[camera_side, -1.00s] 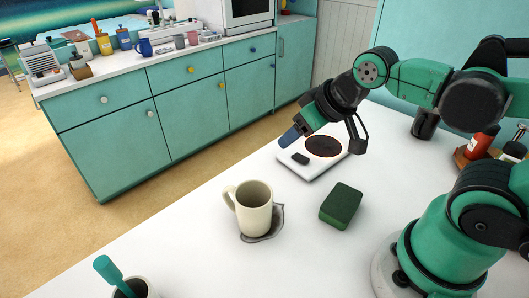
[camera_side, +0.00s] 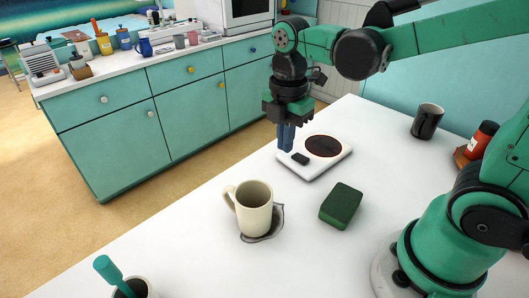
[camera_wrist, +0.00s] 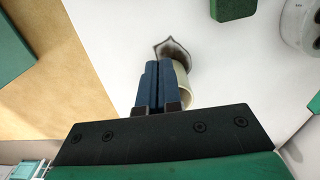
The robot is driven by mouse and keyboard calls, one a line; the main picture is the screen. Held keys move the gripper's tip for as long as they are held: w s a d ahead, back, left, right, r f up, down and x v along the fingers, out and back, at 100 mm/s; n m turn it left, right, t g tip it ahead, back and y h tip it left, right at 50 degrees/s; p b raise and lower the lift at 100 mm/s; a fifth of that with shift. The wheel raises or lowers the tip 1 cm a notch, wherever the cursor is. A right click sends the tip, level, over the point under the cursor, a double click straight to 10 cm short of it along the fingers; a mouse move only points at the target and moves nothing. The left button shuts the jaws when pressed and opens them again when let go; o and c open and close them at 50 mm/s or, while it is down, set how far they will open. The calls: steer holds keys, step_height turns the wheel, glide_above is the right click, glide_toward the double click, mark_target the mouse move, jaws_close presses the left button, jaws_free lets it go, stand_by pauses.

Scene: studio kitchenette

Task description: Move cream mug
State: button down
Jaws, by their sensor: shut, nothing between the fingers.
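The cream mug (camera_side: 254,208) stands upright on a small grey saucer-like piece (camera_side: 279,222) with a wavy edge, on the white table. Its handle points to the left in the side view. My gripper (camera_side: 286,149) points down above the table's back edge, beyond the mug and beside the white hot plate. Its blue fingers are together, empty and apart from the mug. In the wrist view the shut fingers (camera_wrist: 158,64) hide much of the mug (camera_wrist: 183,84); part of its wall shows to their right, with the grey piece (camera_wrist: 172,50) behind.
A white hot plate (camera_side: 312,171) with a dark disc lies close to my gripper. A green block (camera_side: 341,206) is right of the mug. A pot with a teal-handled tool (camera_side: 128,289) is at the front left.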

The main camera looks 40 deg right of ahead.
mark_target(269, 189)
step_height(269, 189, down, 9)
steer(key=shift+r, duration=0.1)
steer(key=a, duration=0.3)
steer(key=shift+s+f, duration=0.1)
steer(key=shift+f, duration=0.15)
steer(key=shift+a, duration=0.5)
steer(key=a, duration=1.2)
steer(key=shift+s+a, duration=0.3)
steer(key=shift+a, duration=0.1)
